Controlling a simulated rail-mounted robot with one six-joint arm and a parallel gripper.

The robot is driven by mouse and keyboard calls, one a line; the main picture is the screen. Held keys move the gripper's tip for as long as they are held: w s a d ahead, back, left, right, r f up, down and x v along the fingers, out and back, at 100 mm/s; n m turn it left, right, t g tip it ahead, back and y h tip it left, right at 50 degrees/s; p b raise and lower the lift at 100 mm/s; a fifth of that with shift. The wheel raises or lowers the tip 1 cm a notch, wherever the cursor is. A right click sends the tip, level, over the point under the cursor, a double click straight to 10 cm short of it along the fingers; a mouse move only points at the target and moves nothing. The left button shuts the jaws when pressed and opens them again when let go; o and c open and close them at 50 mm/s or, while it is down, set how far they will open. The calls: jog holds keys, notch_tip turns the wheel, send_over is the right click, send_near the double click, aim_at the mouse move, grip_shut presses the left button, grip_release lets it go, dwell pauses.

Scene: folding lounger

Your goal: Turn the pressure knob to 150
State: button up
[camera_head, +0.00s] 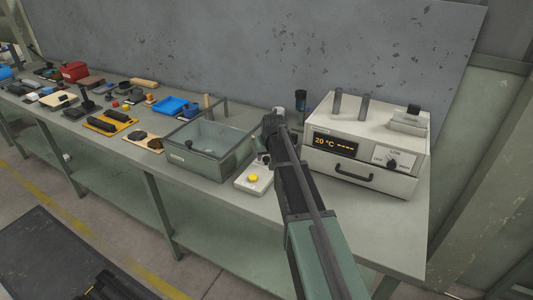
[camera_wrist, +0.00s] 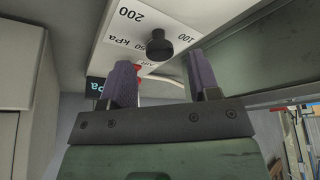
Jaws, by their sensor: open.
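In the wrist view a round black knob (camera_wrist: 171,43) sits on a white panel (camera_wrist: 117,28) marked 200, 100 and kPa. A label by the knob is partly covered and shows "50 kPa". A small red mark (camera_wrist: 138,68) shows beside my left finger. The knob's pointer setting cannot be read. My gripper (camera_wrist: 158,68) is open, its two purple-grey fingers apart and empty, with the knob just beyond the gap between them. In the head view my gripper (camera_head: 271,124) is left of the white heater unit, and this kPa panel cannot be made out there.
The white unit (camera_head: 355,132) with a 20 °C display carries a different black knob (camera_head: 393,162) and a drawer handle. A yellow-button box (camera_head: 253,179) is near my arm. Several small items crowd the bench's left.

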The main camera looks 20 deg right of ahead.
jog(key=p+v, duration=0.6)
jog(key=v, duration=0.2)
jog(key=shift+s+r, duration=0.15)
jog(key=shift+r, duration=0.1)
jog(key=s+a+g, duration=0.1)
jog(key=s+a, duration=0.4)
jog(key=s, duration=0.3)
jog(key=s+a+f+g, duration=0.1)
jog(key=s+a+g, duration=0.1)
jog(key=s+a, duration=0.4)
jog(key=s+a+n+g, duration=0.1)
jog(key=s+a, duration=0.4)
jog(key=s, duration=0.7)
jog(key=shift+s+a+f, duration=0.15)
jog(key=shift+a, duration=0.15)
